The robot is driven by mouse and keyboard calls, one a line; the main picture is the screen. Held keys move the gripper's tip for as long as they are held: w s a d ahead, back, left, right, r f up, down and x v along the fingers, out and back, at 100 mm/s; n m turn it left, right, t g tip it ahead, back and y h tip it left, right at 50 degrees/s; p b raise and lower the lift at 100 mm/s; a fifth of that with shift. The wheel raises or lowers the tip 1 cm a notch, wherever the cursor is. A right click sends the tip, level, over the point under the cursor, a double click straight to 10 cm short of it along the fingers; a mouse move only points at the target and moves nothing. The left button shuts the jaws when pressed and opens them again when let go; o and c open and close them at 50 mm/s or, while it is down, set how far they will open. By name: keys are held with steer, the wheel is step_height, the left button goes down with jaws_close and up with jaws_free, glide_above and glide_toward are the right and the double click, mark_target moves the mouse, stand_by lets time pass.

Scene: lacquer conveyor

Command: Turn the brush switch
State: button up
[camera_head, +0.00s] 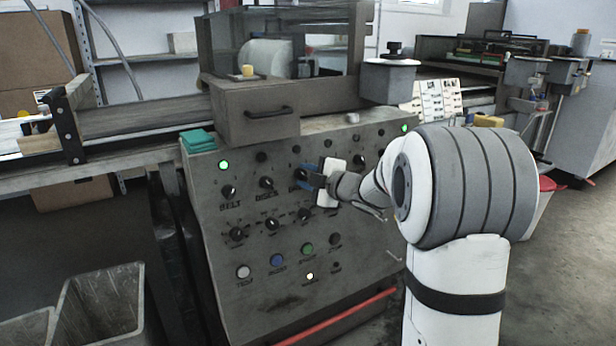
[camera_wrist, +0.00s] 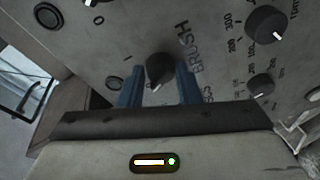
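The brush switch (camera_wrist: 160,70) is a round black knob with a pale pointer mark, beside the printed word BRUSH in the wrist view. Its pointer faces the lower edge of that picture. My gripper (camera_wrist: 160,88) is open, with one blue finger on each side of the knob and narrow gaps showing between. In the head view my gripper (camera_head: 308,179) is at the upper row of knobs on the sloping grey control panel (camera_head: 225,262), and it partly hides the switch there.
Other knobs sit close by, such as the left one (camera_head: 228,191) and the second one (camera_head: 267,183). Coloured push buttons, including a blue one (camera_head: 277,260), lie below.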

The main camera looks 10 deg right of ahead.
steer(key=o, duration=0.4)
steer(key=shift+c, duration=0.2)
steer(key=p+v, duration=0.2)
steer(key=v, duration=0.6)
